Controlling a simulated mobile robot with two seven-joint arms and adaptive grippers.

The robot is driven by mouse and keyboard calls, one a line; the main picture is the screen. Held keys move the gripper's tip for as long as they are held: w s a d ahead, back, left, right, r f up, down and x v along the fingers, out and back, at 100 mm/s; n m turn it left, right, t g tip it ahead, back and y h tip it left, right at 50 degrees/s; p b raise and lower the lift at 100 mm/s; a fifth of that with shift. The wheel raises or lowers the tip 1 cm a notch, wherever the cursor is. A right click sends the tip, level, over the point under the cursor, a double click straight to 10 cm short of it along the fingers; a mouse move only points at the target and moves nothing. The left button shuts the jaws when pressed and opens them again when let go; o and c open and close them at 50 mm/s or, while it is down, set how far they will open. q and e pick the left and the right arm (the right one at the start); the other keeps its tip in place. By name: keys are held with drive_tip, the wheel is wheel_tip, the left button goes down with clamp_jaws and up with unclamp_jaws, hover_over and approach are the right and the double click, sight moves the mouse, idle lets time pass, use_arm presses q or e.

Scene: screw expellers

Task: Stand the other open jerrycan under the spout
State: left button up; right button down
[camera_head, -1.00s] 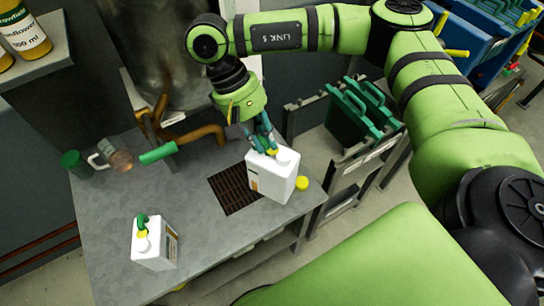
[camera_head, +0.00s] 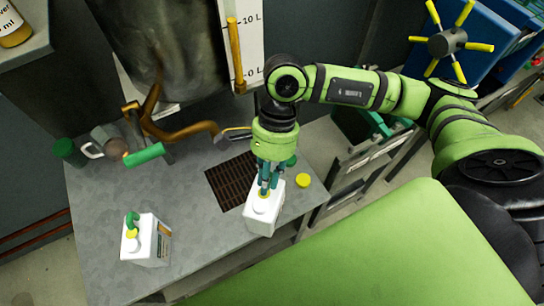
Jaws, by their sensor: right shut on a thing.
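Another white jerrycan (camera_head: 146,246) stands upright at the front left, with a yellow neck and a green piece on top. A curved brass spout (camera_head: 185,131) reaches out from the metal vessel behind the grate (camera_head: 226,186). My left gripper is out of view.
A yellow cap (camera_head: 303,181) lies on the bench right of the held jerrycan. A green-handled fitting (camera_head: 145,155), a metal mug (camera_head: 103,143) and a green container (camera_head: 67,151) are at the back left. The bench middle is clear.

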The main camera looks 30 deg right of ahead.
sight(266, 200)
drive_tip(key=m, duration=0.1)
drive_tip(key=s+m+t, duration=0.1)
drive_tip(key=m+y, duration=0.1)
drive_tip(key=m, duration=0.1)
drive_tip(key=shift+s+a+f, duration=0.1)
drive_tip(key=shift+s+f, duration=0.15)
drive_tip(key=shift+s, duration=0.1)
drive_tip(key=m+t, duration=0.1)
drive_tip(key=s+m, duration=0.1)
drive_tip(key=m, duration=0.1)
drive_tip(key=m+t, duration=0.1)
drive_tip(key=shift+s+a+r+m+t+y, duration=0.15)
drive_tip(key=shift+r+m+t+y, duration=0.15)
drive_tip(key=shift+w+f, duration=0.2)
drive_tip(key=shift+w, duration=0.5)
drive_tip(key=w, duration=0.2)
drive_tip(key=w+f, duration=0.1)
drive_tip(key=w, duration=0.1)
drive_tip(key=shift+a+b, duration=0.1)
drive_tip(key=shift+b, duration=0.25)
drive_tip(key=w+f+b, duration=0.3)
drive_tip(key=w+b, duration=0.2)
drive_tip(key=w, duration=0.6)
drive_tip(key=shift+w+a+f, duration=0.15)
drive_tip(key=shift+w, duration=0.15)
